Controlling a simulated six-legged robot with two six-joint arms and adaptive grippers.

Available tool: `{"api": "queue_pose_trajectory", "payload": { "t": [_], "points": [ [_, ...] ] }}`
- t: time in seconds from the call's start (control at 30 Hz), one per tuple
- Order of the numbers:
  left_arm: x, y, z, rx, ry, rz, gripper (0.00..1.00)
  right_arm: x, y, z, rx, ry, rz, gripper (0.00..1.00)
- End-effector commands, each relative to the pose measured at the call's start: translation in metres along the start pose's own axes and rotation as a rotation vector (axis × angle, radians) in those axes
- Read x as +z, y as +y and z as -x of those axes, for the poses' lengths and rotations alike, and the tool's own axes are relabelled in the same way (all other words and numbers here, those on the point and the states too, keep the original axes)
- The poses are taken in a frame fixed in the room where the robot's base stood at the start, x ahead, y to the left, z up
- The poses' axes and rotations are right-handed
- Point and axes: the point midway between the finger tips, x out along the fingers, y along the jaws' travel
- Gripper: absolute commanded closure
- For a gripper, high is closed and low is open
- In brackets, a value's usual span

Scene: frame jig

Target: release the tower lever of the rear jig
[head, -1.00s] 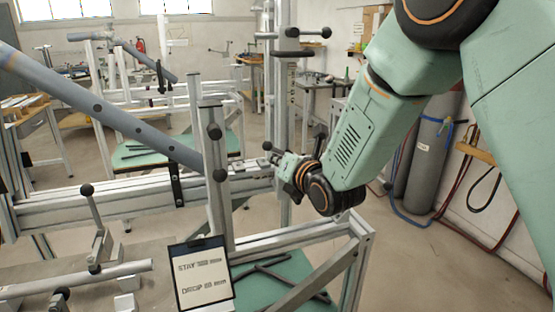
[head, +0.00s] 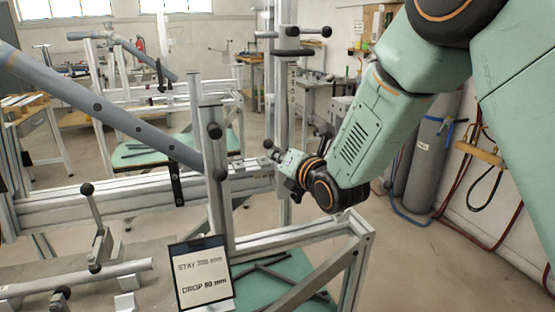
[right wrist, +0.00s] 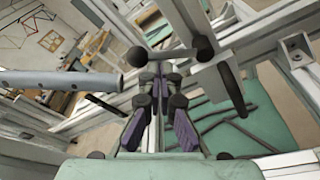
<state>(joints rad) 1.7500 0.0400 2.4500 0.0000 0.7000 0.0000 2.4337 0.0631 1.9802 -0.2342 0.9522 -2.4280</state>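My right gripper (head: 281,160) is beside the grey upright post (head: 212,165) of the frame, to its right. A short lever with a black ball (head: 268,145) shows at its fingertips. In the right wrist view, a bar with a black ball (right wrist: 137,56) at its left end crosses just beyond the fingertips (right wrist: 160,80). The fingers, with purple pads, converge until the tips are close together. I cannot tell whether they touch the lever or hold it. Another lever with a black ball (head: 326,32) sits high on the tall rear column (head: 283,105). My left gripper is not in view.
A blue-grey tube (head: 105,112) slopes down to the post. A sign (head: 201,272) reading STAY and DROP stands in front. A green panel (head: 262,290) with dark rods lies low inside the frame. Open floor (head: 430,255) is at the right, with a grey cylinder (head: 432,150) by the wall.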

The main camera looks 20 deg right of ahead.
Motion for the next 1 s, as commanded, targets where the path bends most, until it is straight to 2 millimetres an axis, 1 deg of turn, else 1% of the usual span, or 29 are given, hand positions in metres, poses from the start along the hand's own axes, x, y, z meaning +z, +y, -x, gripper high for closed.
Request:
{"api": "queue_pose_trajectory", "payload": {
  "t": [0.27, 0.7, 1.0],
  "points": [
    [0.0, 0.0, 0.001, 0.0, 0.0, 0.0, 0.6, 0.009, 0.001, 0.001, 0.028, -0.005, -0.127, 1.0],
    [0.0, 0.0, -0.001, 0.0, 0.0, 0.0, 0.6, 0.028, -0.002, 0.005, 0.11, -0.005, -0.514, 1.0],
    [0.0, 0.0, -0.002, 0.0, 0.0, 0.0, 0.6, 0.037, -0.006, 0.007, 0.155, -0.004, -0.727, 1.0]
  ]
}}
